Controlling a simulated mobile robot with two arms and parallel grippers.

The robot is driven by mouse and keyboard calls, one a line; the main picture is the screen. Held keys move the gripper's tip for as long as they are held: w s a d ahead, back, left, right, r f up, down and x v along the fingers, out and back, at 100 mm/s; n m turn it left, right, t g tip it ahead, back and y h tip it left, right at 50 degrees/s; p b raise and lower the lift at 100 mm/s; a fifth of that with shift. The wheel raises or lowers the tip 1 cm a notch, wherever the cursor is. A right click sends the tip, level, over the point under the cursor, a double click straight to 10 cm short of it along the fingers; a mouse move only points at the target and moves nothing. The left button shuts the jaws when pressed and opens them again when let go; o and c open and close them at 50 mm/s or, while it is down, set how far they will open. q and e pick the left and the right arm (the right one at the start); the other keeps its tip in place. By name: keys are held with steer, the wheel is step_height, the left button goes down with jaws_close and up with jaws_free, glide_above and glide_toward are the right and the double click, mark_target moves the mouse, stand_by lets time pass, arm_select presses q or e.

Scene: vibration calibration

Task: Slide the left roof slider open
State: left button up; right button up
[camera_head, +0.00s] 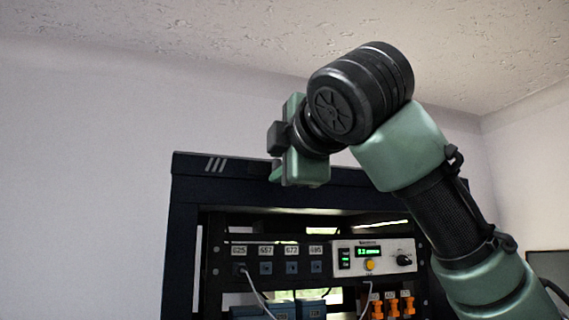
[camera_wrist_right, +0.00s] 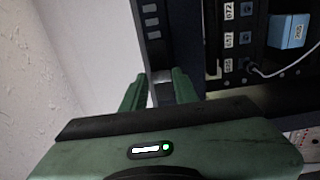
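The dark rack cabinet (camera_head: 340,182) has a roof beam with three slanted grey marks (camera_head: 215,164) at its left end. I cannot make out a separate roof slider; the top of the roof is hidden from the head camera. My right gripper (camera_head: 276,173) is at the roof's front edge, right of the marks, its fingers mostly hidden there. In the right wrist view, its two green fingers (camera_wrist_right: 160,80) are apart, with the roof edge (camera_wrist_right: 154,45) and a small light grey patch (camera_wrist_right: 162,93) between them. I cannot tell whether they touch it. My left gripper is not in view.
Below the roof, the rack holds a row of blue sockets (camera_head: 278,267), a white control unit (camera_head: 373,257) with a green display, and orange connectors (camera_head: 392,306). Cables hang in front. Left of the rack is bare wall (camera_head: 85,180).

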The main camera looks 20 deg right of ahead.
steer(key=shift+o, duration=1.2)
steer(key=shift+a, duration=0.35)
steer(key=shift+w, duration=0.1)
steer(key=shift+f, duration=0.15)
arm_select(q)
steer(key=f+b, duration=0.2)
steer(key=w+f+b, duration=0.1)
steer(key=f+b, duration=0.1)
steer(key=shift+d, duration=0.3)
arm_select(e)
steer(key=s, duration=0.7)
steer(key=shift+s, duration=0.4)
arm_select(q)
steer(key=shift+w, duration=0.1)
